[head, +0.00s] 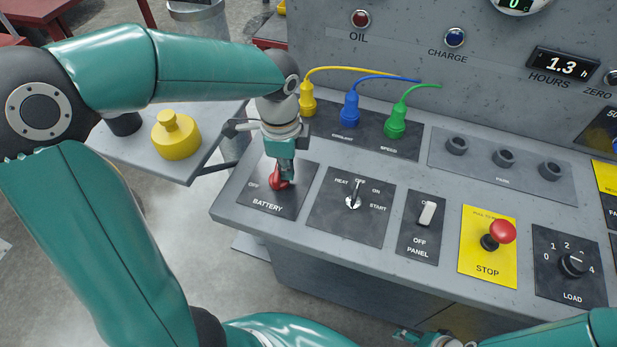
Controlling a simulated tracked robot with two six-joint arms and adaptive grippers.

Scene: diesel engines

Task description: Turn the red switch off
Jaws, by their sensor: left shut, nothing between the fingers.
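The red battery switch (276,183) sits on a dark plate (262,205) marked OFF and BATTERY at the left end of the sloped grey console. My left gripper (287,172) points down, right above the switch, with its fingertips at or against it. The fingers are shut with nothing between them. They hide part of the switch, so its exact angle is hard to read. My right gripper (428,340) shows only slightly at the bottom edge, and its fingers cannot be made out.
To the right are a key switch (353,201), a white panel rocker (428,213), a red stop button (502,231) and a load knob (573,265). Yellow, blue and green plugs (395,123) stand behind. A yellow weight-like object (176,138) rests on a side shelf at left.

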